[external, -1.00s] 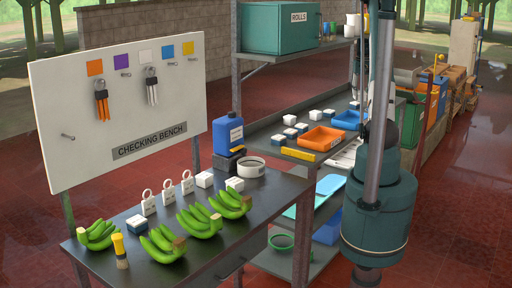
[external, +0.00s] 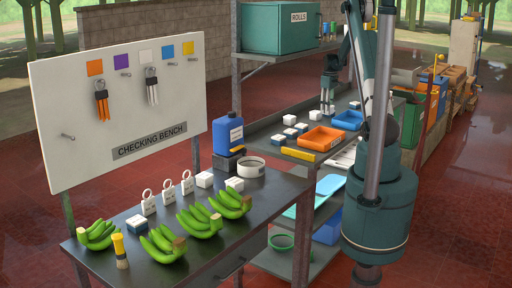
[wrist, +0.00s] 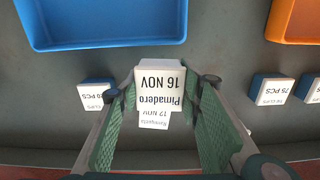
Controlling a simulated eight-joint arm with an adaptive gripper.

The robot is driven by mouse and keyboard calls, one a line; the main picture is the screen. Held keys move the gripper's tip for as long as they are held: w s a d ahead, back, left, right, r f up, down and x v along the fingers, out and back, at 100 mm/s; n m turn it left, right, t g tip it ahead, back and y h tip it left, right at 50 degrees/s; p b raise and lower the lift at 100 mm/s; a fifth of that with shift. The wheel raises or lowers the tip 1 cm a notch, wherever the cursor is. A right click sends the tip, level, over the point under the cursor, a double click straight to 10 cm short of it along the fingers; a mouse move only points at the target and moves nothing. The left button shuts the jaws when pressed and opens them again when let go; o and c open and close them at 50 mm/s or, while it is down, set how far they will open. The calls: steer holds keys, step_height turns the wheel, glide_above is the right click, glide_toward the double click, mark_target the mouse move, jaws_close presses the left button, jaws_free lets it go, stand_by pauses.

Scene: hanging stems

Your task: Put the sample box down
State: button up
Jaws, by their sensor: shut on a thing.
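In the external view my gripper (external: 328,104) points down over the rear shelf surface (external: 262,139), behind the orange tray (external: 322,137) and left of the blue tray (external: 348,119). The held box is too small there to tell whether it touches the shelf.
Several small white-topped boxes (external: 290,133) stand left of the orange tray. Small boxes flank my fingers in the wrist view, one at left (wrist: 97,95) and one at right (wrist: 271,90). A green "ROLLS" case (external: 280,28) sits on the shelf above.

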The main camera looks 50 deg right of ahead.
mark_target(325, 123)
steer(key=shift+w+a+f+n, duration=0.3)
steer(key=shift+w+a+f, duration=0.05)
steer(key=shift+w, duration=0.2)
steer(key=shift+f, duration=2.5)
steer(key=shift+f, duration=0.15)
steer(key=o, duration=1)
steer(key=shift+r, duration=2.95)
